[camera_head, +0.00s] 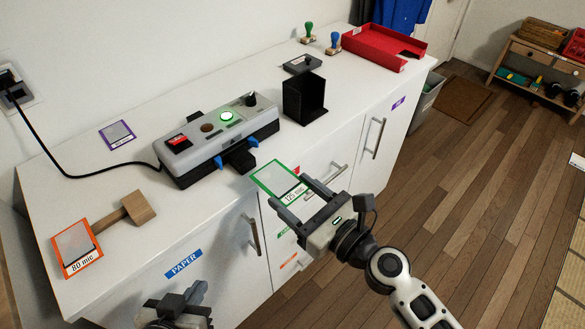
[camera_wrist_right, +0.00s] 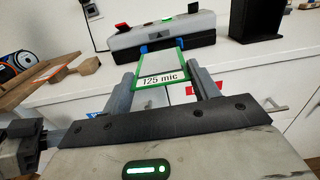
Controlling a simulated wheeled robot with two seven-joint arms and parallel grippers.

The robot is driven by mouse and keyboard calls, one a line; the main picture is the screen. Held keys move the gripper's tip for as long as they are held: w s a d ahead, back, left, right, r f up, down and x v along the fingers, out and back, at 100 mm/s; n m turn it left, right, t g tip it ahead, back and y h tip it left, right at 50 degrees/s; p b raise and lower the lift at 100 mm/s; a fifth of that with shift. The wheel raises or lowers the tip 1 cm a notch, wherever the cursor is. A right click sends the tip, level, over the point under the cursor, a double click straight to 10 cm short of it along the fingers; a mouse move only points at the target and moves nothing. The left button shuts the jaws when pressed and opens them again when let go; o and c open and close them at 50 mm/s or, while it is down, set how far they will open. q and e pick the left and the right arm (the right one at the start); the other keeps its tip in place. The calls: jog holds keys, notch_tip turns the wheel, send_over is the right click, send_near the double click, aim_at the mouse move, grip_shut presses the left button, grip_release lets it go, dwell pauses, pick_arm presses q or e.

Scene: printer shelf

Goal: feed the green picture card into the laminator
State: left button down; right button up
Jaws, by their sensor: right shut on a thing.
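The green-edged card labelled 125 mic (camera_head: 275,178) is held flat by my right gripper (camera_head: 290,188), its far end pointing at the laminator. In the right wrist view the card (camera_wrist_right: 160,66) sits between the two fingers, label end nearest me. The laminator (camera_head: 215,137) is grey and black, with a lit green button, a red switch and two blue guides at its front. The card's far edge is close in front of the guides; in the head view a small gap shows. My left gripper (camera_head: 182,300) is low at the front edge, its jaws unclear.
An orange 80 mic card (camera_head: 75,244) lies by a wooden block (camera_head: 138,207). A purple card (camera_head: 117,134) lies behind the laminator's left end. A black holder (camera_head: 304,97), stamps and a red tray (camera_head: 383,46) stand to the right. A black cable runs to the laminator.

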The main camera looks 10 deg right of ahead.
aim_at(285, 192)
jog(key=shift+w+a, duration=0.15)
jog(key=shift+w, duration=0.15)
jog(key=shift+w+a+f+b, duration=0.15)
jog(key=shift+w+a+f, duration=0.15)
jog(key=shift+w+a, duration=0.45)
jog(key=shift+w+a+f+b, duration=0.15)
jog(key=shift+w+a+f, duration=0.15)
jog(key=shift+w+a, duration=0.4)
jog(key=shift+x, duration=2.05)
jog(key=shift+x, duration=1.15)
jog(key=o, duration=0.9)
jog(key=shift+w+d+f, duration=0.15)
jog(key=shift+d, duration=0.05)
jog(key=shift+v, duration=4)
